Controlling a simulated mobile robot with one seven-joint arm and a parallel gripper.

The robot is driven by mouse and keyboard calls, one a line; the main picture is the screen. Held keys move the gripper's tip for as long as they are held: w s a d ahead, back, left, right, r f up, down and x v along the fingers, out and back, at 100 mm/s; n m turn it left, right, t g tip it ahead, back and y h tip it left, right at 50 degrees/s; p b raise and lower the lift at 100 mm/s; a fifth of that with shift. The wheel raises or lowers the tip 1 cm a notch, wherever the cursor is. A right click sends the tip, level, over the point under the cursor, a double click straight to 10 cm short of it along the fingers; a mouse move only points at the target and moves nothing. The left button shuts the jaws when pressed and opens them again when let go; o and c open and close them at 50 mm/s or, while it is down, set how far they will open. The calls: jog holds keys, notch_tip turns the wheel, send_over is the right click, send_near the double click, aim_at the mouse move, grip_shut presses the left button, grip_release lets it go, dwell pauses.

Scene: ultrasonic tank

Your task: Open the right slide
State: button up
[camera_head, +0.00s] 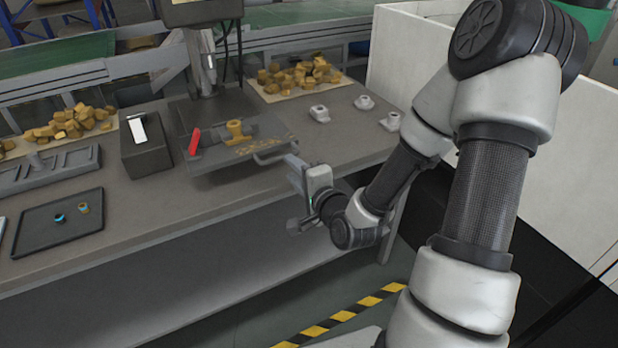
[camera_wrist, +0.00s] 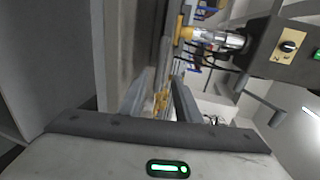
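The slide plate (camera_head: 222,168) lies at the table's front edge under the machine column, with a grey bar handle (camera_head: 275,153) at its right front corner. A red lever (camera_head: 195,141) and a yellow fitting (camera_head: 238,130) are on it, with small brass bits to their right. My gripper (camera_head: 289,192) is just right of and in front of the handle, seemingly apart from it. In the wrist view its two fingers (camera_wrist: 160,90) stand apart, with yellow bits seen between them. I cannot make out the handle between the fingers. Which slide is the right one is unclear.
Brass-coloured pieces lie in piles on pads at the back (camera_head: 299,76) and left (camera_head: 72,123). Small grey parts (camera_head: 364,102) stand on the right of the table. A dark tray (camera_head: 58,222) and a black box (camera_head: 146,150) are left. Floor in front has striped tape (camera_head: 340,316).

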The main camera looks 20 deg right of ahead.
jog(key=p+v, duration=0.8)
jog(key=p, duration=0.4)
jog(key=shift+r, duration=0.1)
